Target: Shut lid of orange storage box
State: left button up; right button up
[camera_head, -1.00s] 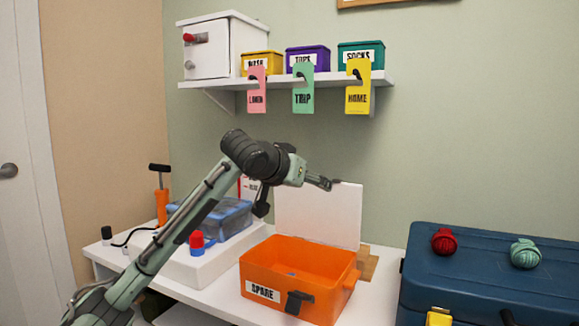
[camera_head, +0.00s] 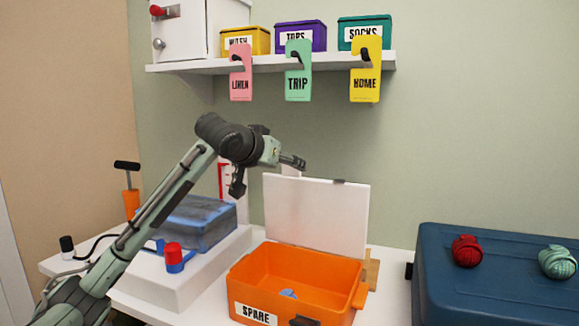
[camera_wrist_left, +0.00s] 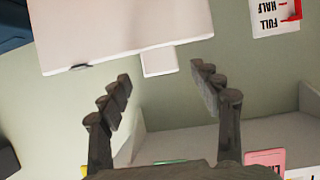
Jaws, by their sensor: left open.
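The orange storage box (camera_head: 262,275), labelled SPARE, stands on the white surface with its white lid (camera_head: 320,215) raised upright at its back. A small blue item (camera_head: 288,293) lies inside it. My left gripper (camera_head: 269,178) is open and empty, by the lid's upper left corner in the head view. In the left wrist view the lid (camera_wrist_left: 120,25) fills the upper left, beyond the open fingers (camera_wrist_left: 160,75). No contact with the lid shows. My right gripper is not in view.
A blue chest (camera_head: 495,290) with two yarn balls stands right of the box. A blue container (camera_head: 198,222) on a white block stands to the left. Above, a shelf (camera_head: 210,67) carries small bins, with hanging tags (camera_head: 298,70) at its front edge.

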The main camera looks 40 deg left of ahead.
aim_at(291, 176)
pick_arm(q)
jog(key=shift+p+x, duration=0.3)
jog(key=shift+x, duration=2.5)
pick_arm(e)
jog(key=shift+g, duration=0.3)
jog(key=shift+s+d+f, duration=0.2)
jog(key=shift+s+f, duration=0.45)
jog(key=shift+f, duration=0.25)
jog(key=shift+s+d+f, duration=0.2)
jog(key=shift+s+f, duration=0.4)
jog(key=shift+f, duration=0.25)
pick_arm(q)
grip_shut()
